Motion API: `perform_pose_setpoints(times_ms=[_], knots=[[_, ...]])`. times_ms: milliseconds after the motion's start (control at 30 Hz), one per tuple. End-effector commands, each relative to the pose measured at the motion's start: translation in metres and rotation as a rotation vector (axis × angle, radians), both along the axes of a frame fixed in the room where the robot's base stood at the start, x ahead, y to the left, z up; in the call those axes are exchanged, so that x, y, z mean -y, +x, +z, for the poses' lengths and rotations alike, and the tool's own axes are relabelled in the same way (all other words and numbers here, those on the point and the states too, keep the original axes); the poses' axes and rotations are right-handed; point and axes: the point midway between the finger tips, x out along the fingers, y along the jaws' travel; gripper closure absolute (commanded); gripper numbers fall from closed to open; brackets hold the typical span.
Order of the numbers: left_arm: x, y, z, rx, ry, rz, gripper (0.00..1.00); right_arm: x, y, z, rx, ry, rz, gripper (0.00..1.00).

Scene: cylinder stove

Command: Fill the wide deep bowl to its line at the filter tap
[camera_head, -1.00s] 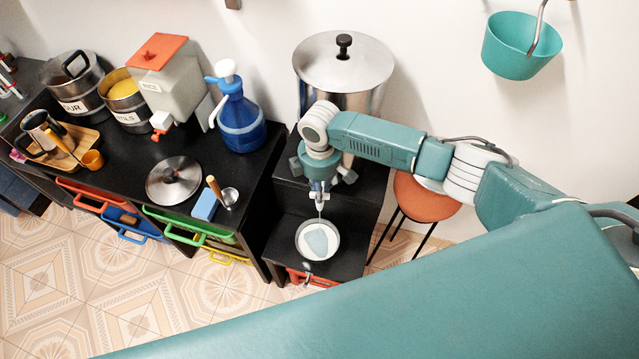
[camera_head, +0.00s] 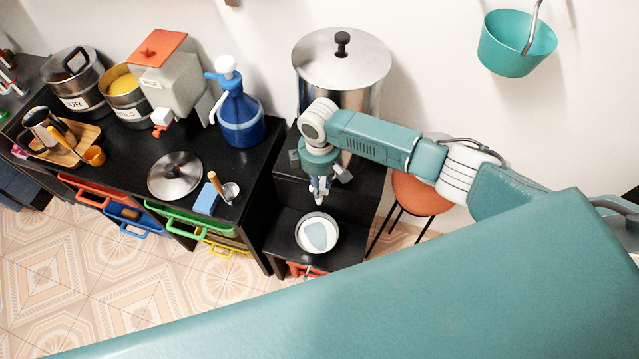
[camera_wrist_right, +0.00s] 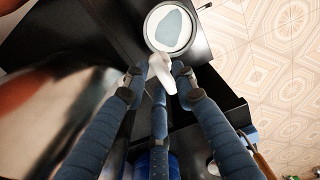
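A round pale-rimmed bowl (camera_head: 334,233) sits on the low black shelf below the large steel cylinder (camera_head: 352,92). It also shows in the right wrist view (camera_wrist_right: 154,44), with a grey-blue patch of water inside; its fill line cannot be made out. My right gripper (camera_head: 318,190) is in front of the cylinder, above the bowl. In the right wrist view its dark fingers (camera_wrist_right: 157,75) are spread around a white tap piece (camera_wrist_right: 165,78), with gaps seen at the sides. Most of the tap is hidden behind the gripper. My left gripper is not in view.
A black counter (camera_head: 130,160) on the left holds a steel lid (camera_head: 175,177), a ladle (camera_head: 229,191), a blue pump bottle (camera_head: 240,120) and a grey dispenser (camera_head: 166,88). An orange stool (camera_head: 420,194) stands right of the shelf. A teal bucket (camera_head: 515,45) hangs on the wall.

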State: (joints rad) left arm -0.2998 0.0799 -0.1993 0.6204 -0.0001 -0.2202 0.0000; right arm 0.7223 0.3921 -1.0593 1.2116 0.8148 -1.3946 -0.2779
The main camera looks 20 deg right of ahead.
Motion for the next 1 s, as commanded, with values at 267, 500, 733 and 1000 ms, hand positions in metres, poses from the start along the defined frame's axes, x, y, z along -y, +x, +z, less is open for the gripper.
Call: perform_pose_setpoints(times_ms=[267,500,733,1000], knots=[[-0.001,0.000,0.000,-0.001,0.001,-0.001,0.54,0.000,0.000,0.000,0.000,0.000,0.002,0.62],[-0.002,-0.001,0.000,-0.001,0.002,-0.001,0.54,0.000,0.001,0.020,0.003,0.002,0.002,0.62],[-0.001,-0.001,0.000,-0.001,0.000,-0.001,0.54,0.000,0.001,0.069,0.003,0.001,0.003,0.62],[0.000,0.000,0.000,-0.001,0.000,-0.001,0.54,0.000,0.001,0.112,0.001,0.000,0.001,0.62]])
